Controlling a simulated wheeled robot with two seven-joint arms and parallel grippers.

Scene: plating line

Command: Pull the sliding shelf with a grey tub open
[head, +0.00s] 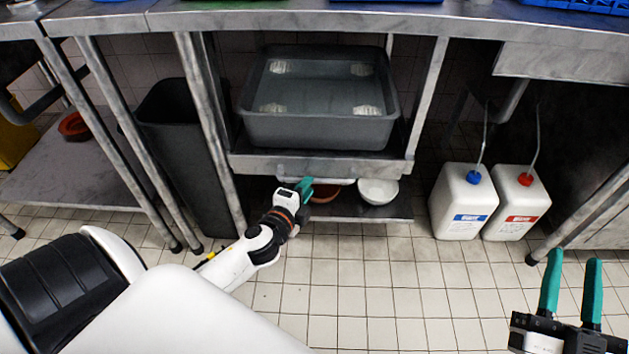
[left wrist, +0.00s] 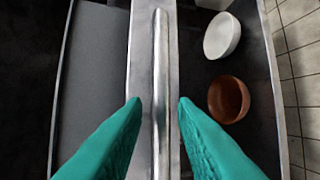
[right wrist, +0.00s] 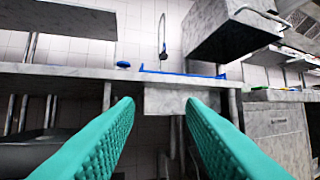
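The sliding shelf (head: 340,165) has a metal front below the counter and carries a grey tub (head: 310,131). A pale bar handle (head: 332,181) runs along the shelf front. My left gripper (head: 306,186) is at the left part of this handle. In the left wrist view, the handle (left wrist: 160,65) passes between the two green fingers (left wrist: 160,104), which stand apart on either side of it. The grey tub (left wrist: 95,85) lies left of the shelf front there. My right gripper (head: 573,262) is open and empty at the lower right, away from the shelf.
A white bowl (head: 378,190) and a brown bowl (head: 325,194) sit on the lower shelf. A dark bin (head: 185,150) stands left of the sliding shelf. Two white canisters (head: 462,205) (head: 516,205) stand to the right. The tiled floor (head: 370,290) in front is clear.

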